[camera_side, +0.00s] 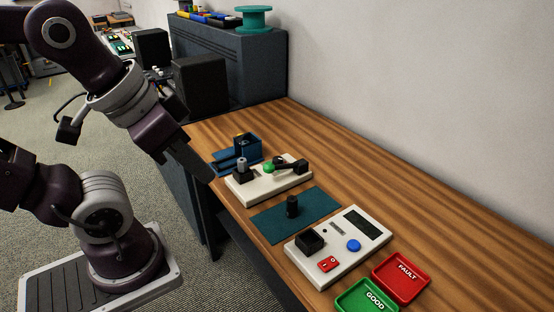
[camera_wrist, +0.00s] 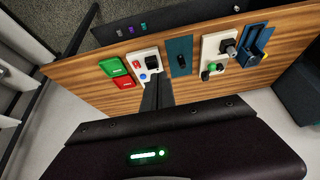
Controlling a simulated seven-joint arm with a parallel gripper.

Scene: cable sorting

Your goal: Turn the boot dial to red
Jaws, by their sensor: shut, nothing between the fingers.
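I cannot tell for certain which part is the boot dial. A dark panel along the bench edge in the wrist view (camera_wrist: 185,20) bears small coloured squares, purple to green, and a small grey knob-like part (camera_wrist: 237,8) near the top edge; no red square is clear there. A white station (camera_side: 262,186) carries a green ball-ended lever (camera_side: 268,168) and a grey upright post (camera_side: 242,164). My gripper (camera_side: 207,176) is shut and empty, in the air by the bench's near edge, left of the white station. Its dark fingers point up in the wrist view (camera_wrist: 158,80).
A teal mat (camera_side: 320,229) bears a black cylinder (camera_side: 292,206). A white tester (camera_side: 318,267) has a blue button and red switch. Green (camera_side: 352,301) and red (camera_side: 414,286) trays lie beyond it. A blue fixture (camera_side: 248,145) stands behind. The bench's wall side is clear.

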